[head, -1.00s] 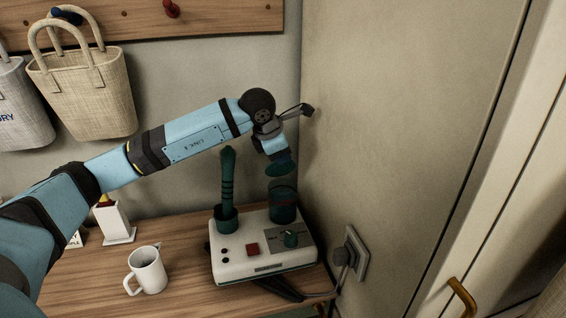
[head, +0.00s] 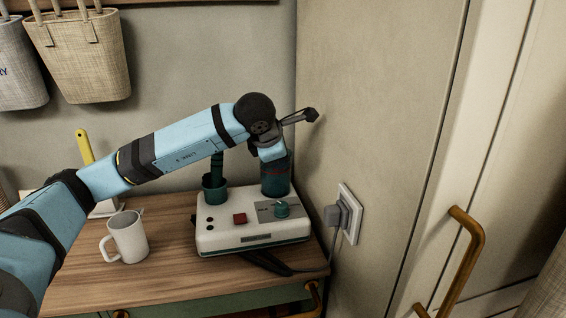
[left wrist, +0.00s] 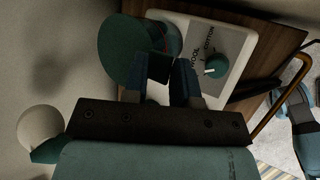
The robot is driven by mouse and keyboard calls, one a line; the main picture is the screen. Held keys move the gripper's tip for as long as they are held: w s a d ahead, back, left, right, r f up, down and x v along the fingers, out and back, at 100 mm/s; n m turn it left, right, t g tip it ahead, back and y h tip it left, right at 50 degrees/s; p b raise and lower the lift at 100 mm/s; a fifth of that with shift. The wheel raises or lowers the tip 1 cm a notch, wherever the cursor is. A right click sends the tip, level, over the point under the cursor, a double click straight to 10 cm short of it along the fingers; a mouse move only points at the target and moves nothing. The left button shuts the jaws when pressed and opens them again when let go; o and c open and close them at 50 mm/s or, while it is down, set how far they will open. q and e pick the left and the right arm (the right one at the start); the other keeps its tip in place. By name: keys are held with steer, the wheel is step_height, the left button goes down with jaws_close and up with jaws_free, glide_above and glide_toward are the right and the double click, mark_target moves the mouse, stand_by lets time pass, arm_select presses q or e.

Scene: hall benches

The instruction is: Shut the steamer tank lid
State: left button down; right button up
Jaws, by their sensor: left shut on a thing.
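The steamer (head: 235,237) is a white box with a red button and a green knob, standing on a wooden bench. Its dark, see-through tank (head: 276,182) rises from the back right corner; it also shows in the left wrist view (left wrist: 168,36). My left gripper (head: 272,154) is right at the tank's top and hides the lid in the head view. In the left wrist view the gripper (left wrist: 160,72) is shut on the edge of the round green lid (left wrist: 122,48). The lid overlaps the tank there; whether it is seated, I cannot tell.
A dark green ribbed handle stands in a cup (head: 214,188) left of the tank. A white mug (head: 127,238) is on the bench (head: 180,270) to the left. A wall with a plugged socket (head: 347,214) is close on the right.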

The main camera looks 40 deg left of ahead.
arm_select(q)
steer(key=shift+s+d+f+t+y+b, duration=0.1)
steer(key=shift+f+t+y+b, duration=0.15)
steer(key=shift+f+b, duration=0.15)
steer(key=shift+s+d+f+t+y+b, duration=0.1)
steer(key=shift+f+t+y+b, duration=0.15)
steer(key=shift+f+b, duration=0.15)
arm_select(e)
steer(key=shift+w+a+r+t+y, duration=0.25)
steer(key=shift+a+r+t+y, duration=0.1)
steer(key=shift+a, duration=0.1)
steer(key=shift+d+f, duration=0.1)
arm_select(q)
steer(key=c, duration=1.3)
jaws_free()
arm_select(e)
steer(key=shift+d, duration=0.1)
arm_select(q)
steer(key=shift+w+a, duration=0.1)
steer(key=shift+r, duration=0.1)
steer(key=p+v, duration=0.1)
steer(key=v, duration=1.3)
steer(key=shift+p, duration=0.4)
arm_select(e)
steer(key=shift+d, duration=0.1)
